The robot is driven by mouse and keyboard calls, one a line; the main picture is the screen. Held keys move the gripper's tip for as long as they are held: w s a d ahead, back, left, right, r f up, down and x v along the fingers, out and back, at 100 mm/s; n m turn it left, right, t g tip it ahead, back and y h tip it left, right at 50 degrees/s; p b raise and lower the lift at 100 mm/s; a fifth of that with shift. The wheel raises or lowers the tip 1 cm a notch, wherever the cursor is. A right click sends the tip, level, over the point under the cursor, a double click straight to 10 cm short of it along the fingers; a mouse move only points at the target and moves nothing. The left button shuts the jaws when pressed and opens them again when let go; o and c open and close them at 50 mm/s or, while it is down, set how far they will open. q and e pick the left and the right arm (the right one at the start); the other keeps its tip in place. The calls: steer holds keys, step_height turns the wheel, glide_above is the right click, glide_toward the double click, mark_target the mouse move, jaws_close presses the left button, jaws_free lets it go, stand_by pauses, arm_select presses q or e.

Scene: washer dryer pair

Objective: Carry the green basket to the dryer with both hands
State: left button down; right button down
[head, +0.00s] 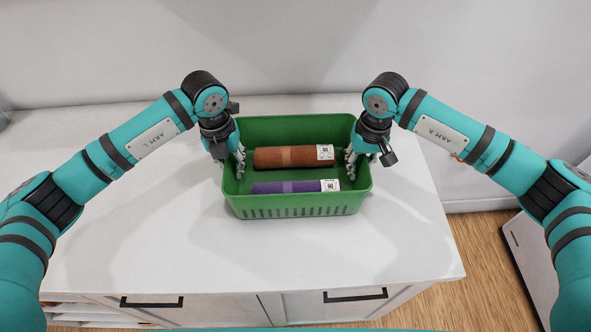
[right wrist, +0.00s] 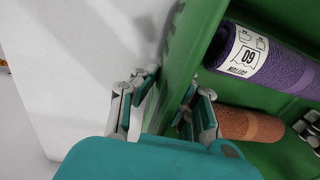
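The green basket (head: 290,211) stands upright on the white counter. An orange-brown roll (head: 270,158) and a purple roll (head: 272,188) lie in it, each with a white label. My left gripper (head: 240,162) is at the basket's left wall. My right gripper (head: 350,163) is at its right wall. In the right wrist view the right gripper's fingers (right wrist: 170,98) straddle the basket wall (right wrist: 190,45), one outside and one inside. I cannot tell whether either gripper clamps the wall. The dryer cannot be clearly identified.
The white counter (head: 130,235) is clear around the basket. Its front has drawers or doors with dark handles (head: 355,295). A wall stands behind. Wooden floor (head: 480,260) shows at the right, with part of a white unit (head: 525,250) at the right edge.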

mark_target(231, 159)
arm_select(q)
steer(key=shift+w+r, duration=0.1)
arm_select(e)
steer(key=shift+w+r, duration=0.1)
